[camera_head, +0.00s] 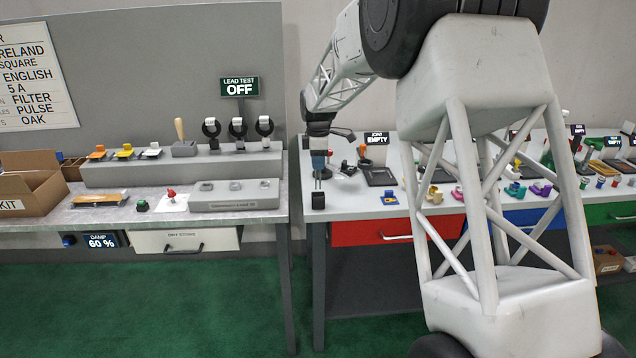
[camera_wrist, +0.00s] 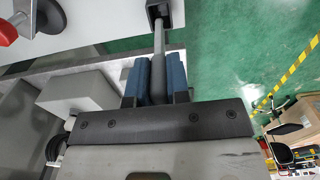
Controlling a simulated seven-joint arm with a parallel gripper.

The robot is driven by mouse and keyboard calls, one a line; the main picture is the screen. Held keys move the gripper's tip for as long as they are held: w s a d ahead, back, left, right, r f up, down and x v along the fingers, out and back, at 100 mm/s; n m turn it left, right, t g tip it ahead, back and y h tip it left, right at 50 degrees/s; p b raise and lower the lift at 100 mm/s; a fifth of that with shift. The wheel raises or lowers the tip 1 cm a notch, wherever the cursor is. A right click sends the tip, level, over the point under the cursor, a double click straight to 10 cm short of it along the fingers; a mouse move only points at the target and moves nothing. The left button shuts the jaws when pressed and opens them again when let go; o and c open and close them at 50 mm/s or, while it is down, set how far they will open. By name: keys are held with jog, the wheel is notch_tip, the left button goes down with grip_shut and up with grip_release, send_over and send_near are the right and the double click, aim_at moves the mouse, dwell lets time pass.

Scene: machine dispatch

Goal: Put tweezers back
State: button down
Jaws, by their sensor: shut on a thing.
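My gripper (camera_head: 319,163) points down at the left end of the right bench. In the wrist view its blue finger pads (camera_wrist: 157,82) are shut on the grey tweezers (camera_wrist: 159,45). The tweezers show as a thin strip below the fingers in the head view (camera_head: 318,183). A small black square holder (camera_head: 318,201) stands directly below them near the bench's front left corner. In the wrist view the far end of the tweezers reaches the opening of the holder (camera_wrist: 153,14). How deep the end sits inside is hidden.
The right bench (camera_head: 350,212) has a dark tray (camera_head: 379,176) and several small coloured parts right of my gripper. A gap separates it from the left bench (camera_head: 130,215), which carries grey racks (camera_head: 235,195). A red drawer (camera_head: 385,230) is below the bench top.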

aim_at(318, 189)
jog(key=shift+f, duration=0.55)
jog(key=shift+f, duration=2.5)
jog(key=shift+f, duration=0.15)
jog(key=c, duration=1.1)
grip_release()
notch_tip(318, 189, up, 12)
